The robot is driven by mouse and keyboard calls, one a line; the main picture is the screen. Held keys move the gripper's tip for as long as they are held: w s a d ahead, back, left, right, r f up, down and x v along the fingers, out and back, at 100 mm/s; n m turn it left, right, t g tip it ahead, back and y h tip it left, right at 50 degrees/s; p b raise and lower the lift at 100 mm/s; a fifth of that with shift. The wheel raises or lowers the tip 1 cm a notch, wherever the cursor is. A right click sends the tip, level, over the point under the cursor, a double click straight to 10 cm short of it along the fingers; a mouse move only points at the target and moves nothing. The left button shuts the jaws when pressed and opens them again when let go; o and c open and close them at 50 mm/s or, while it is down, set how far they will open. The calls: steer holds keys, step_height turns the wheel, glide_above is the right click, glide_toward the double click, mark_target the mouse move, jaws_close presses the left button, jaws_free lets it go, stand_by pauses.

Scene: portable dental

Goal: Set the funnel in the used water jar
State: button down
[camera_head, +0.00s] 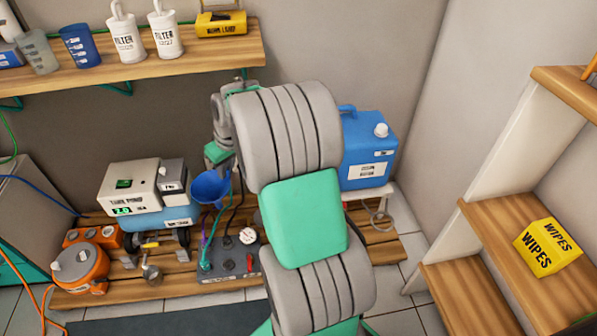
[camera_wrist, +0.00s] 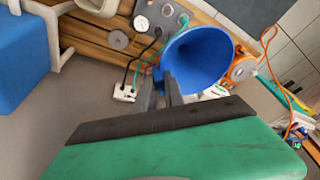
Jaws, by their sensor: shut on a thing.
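A blue funnel shows in the head view (camera_head: 210,188) left of my arm, and large in the wrist view (camera_wrist: 197,60) with its wide mouth facing the camera. My gripper (camera_wrist: 162,92) is shut on the funnel at its near edge. It holds the funnel in the air above the pallet and the control box. No jar that I can name as the used water jar is clear in either view; my arm hides part of the middle. A blue jug (camera_head: 368,150) with a white cap stands behind my arm at the right; its label is too small to read surely.
A white boxed pump (camera_head: 130,186), an orange pot (camera_head: 80,266) and a control box with a gauge (camera_head: 232,262) crowd the wooden pallet (camera_head: 140,292). A wall shelf (camera_head: 130,68) holds cups and filters. Yellow wipes (camera_head: 547,247) sit on the right shelves.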

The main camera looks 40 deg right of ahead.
steer(key=s+d+f+p, duration=0.2)
steer(key=s+d+f, duration=0.15)
steer(key=d, duration=0.35)
steer(key=s+d+f+p, duration=0.1)
steer(key=s+d+f, duration=0.25)
steer(key=d, duration=0.35)
steer(key=s+d+f+p, duration=0.2)
steer(key=d+f, duration=0.3)
steer(key=d, duration=0.2)
step_height(320, 180, down, 6)
steer(key=n+b, duration=0.1)
steer(key=b, duration=0.3)
steer(key=shift+s+d+y, duration=0.15)
steer(key=shift+d+y, duration=0.05)
steer(key=shift+y, duration=0.2)
steer(key=shift+s+a, duration=0.1)
